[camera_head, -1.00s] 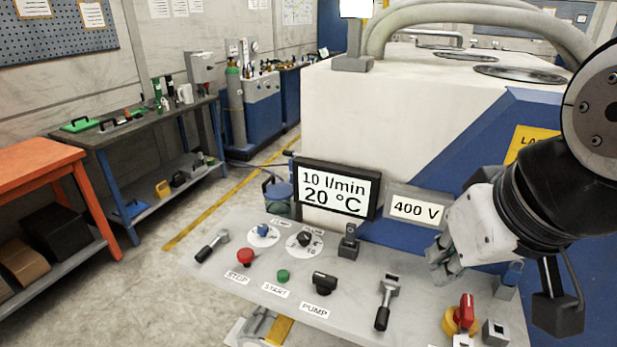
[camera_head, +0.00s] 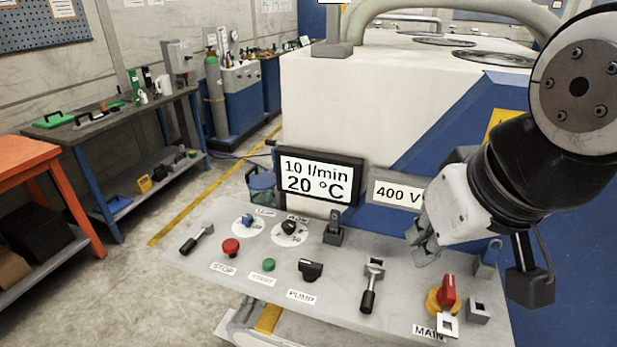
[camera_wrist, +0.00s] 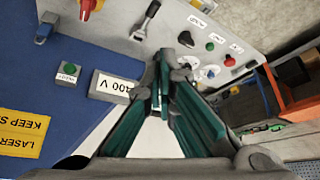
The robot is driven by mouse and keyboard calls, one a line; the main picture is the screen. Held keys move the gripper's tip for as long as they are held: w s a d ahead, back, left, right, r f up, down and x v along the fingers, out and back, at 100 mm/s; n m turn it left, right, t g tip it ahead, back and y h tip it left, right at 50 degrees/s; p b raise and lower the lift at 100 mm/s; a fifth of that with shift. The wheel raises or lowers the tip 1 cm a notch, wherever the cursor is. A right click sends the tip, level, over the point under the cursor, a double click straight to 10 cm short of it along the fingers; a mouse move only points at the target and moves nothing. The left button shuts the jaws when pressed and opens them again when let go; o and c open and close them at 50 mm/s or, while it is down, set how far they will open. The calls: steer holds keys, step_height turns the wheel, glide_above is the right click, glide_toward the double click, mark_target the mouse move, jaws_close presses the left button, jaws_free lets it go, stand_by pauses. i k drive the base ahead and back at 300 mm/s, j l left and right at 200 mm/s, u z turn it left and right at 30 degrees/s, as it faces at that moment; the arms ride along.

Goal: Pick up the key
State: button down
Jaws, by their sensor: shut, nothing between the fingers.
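I cannot tell for sure which thing is the key. A small dark upright piece on a block (camera_head: 335,228) stands at the panel's back edge, below the display, and may be it. My gripper (camera_head: 420,243) is shut and empty over the panel's back right, between these two pieces. In the wrist view its teal fingers (camera_wrist: 161,85) meet and hide part of the panel behind them.
The grey control panel (camera_head: 215,252) carries a red STOP button (camera_head: 231,247), a green button (camera_head: 268,265), a PUMP knob (camera_head: 310,270), a lever (camera_head: 369,290) and a red-yellow MAIN switch (camera_head: 446,294). The display (camera_head: 318,180) and 400 V sign (camera_head: 397,194) stand behind it.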

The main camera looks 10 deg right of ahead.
mark_target(334, 214)
steer(key=i+j+z, duration=0.15)
steer(key=j, duration=0.5)
steer(key=i+j+z, duration=0.15)
steer(key=j, duration=0.45)
steer(key=i+j+z, duration=0.15)
steer(key=j, duration=0.5)
steer(key=k, duration=0.05)
